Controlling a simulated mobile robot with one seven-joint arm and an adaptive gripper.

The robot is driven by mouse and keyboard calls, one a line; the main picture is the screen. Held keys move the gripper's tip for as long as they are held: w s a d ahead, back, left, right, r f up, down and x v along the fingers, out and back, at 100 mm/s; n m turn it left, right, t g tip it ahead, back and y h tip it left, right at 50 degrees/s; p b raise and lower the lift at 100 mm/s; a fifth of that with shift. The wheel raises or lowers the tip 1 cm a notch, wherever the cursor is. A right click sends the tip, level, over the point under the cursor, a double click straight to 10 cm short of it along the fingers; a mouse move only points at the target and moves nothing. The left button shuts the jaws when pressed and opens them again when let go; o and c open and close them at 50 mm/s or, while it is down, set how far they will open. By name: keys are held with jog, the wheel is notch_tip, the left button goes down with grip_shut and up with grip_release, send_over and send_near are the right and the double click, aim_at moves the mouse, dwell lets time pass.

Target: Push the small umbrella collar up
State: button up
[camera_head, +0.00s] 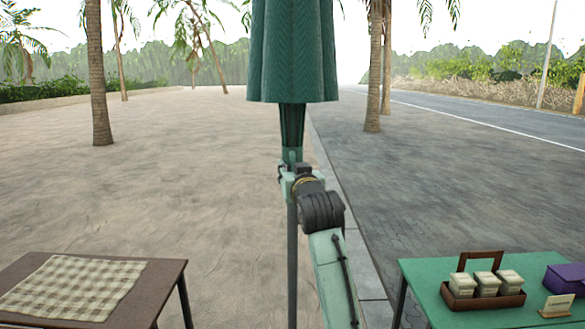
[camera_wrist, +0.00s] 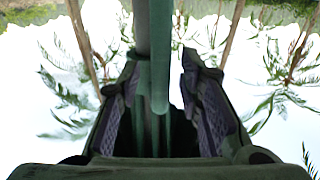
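A closed green umbrella (camera_head: 293,55) hangs folded around an upright dark pole (camera_head: 292,260). Below the canopy its dark ribs run down to a small green collar (camera_head: 291,156) on the pole. My gripper (camera_head: 287,175) is at the pole just below the collar, partly hidden by my wrist. In the wrist view the two padded fingers (camera_wrist: 158,110) stand on either side of the green pole parts (camera_wrist: 153,50). A gap shows between the right finger and the pole; the left finger is close to it. Whether either finger touches the collar cannot be told.
A brown table (camera_head: 160,275) with a checked cloth (camera_head: 75,287) stands at left. A green table (camera_head: 420,285) at right bears a wooden caddy (camera_head: 485,298) with small boxes, a purple box (camera_head: 565,279) and a card (camera_head: 557,306). Sand around the pole is clear.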

jog(key=shift+c, duration=0.2)
grip_shut()
dwell(0.3)
dwell(0.4)
